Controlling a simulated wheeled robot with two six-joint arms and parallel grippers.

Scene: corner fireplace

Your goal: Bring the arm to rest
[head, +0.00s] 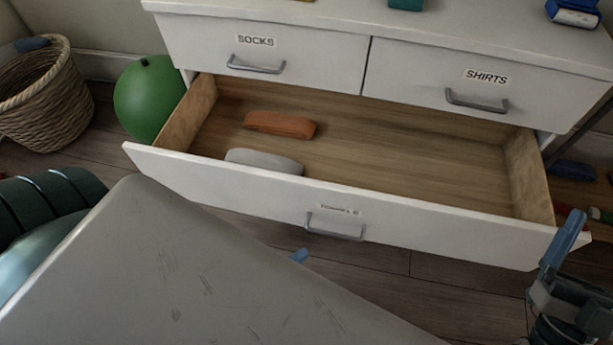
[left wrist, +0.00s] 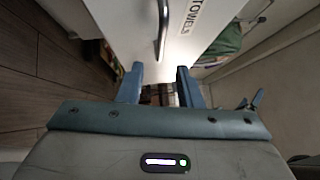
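My left arm comes in from the left of the head view as a large grey link, with one blue fingertip of my left gripper (head: 299,257) showing in front of the open bottom drawer (head: 235,185). In the left wrist view the two blue fingers of my left gripper (left wrist: 159,72) stand apart with nothing between them. The drawer's metal handle (head: 335,228) is close beyond the fingers; it also shows in the left wrist view (left wrist: 162,30), apart from them. My right gripper (head: 566,238) is at the right edge, partly cut off; its opening is unclear.
The drawer holds an orange folded cloth (head: 280,124) and a grey one (head: 264,161). Closed SOCKS (head: 265,45) and SHIRTS (head: 490,90) drawers are above. A wicker basket (head: 45,100) and green ball (head: 147,97) stand left. Bare floor (head: 385,270) shows below the drawer.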

